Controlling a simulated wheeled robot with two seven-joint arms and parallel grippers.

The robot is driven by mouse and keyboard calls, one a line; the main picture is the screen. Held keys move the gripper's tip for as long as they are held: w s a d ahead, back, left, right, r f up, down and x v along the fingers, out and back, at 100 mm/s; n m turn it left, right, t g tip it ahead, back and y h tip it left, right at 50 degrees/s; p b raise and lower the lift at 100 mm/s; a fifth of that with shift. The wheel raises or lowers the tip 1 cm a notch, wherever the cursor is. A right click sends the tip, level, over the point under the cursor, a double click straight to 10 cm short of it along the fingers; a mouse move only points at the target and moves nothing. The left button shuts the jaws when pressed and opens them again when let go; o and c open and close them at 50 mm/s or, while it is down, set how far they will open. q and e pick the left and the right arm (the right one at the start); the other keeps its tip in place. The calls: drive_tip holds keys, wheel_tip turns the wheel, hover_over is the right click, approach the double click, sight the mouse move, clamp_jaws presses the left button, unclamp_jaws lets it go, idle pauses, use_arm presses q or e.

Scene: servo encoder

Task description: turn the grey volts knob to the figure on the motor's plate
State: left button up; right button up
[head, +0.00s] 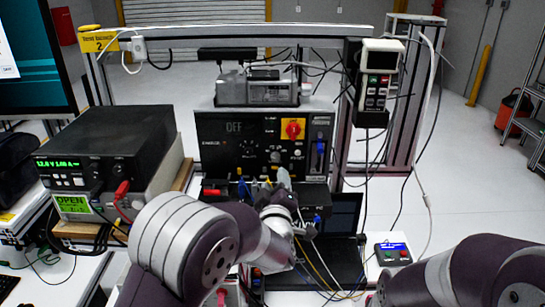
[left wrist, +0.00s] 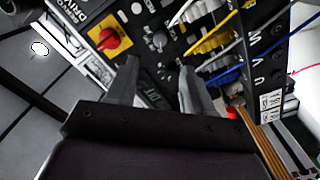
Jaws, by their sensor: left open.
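The motor (head: 268,90) is a grey unit on top of the stand; the figure on its plate is too small to read. The black control panel (head: 220,155) below it carries small knobs, and one grey knob (left wrist: 160,40) shows in the left wrist view. I cannot read labels to tell whether this is the volts knob. A black supply unit (head: 108,135) at left has a green display. My left gripper (head: 283,185) is in front of the panel's lower part; in the left wrist view its fingers (left wrist: 158,82) are apart with nothing visibly held. My right gripper is out of view.
A red-and-yellow rotary switch (head: 292,129) sits at the panel's upper right. Coloured cables (left wrist: 215,40) run close beside my left fingers. A handheld unit (head: 377,82) hangs on the right post. A laptop (head: 340,240) and small blue-lit box (head: 393,254) stand lower right.

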sight(276, 159)
use_arm(q)
drive_tip(key=w+p, duration=0.4)
drive_tip(key=w, duration=0.5)
drive_tip(key=shift+w, duration=0.5)
drive_tip(key=shift+w+d+f, duration=0.15)
drive_tip(key=shift+w+f, duration=0.05)
clamp_jaws()
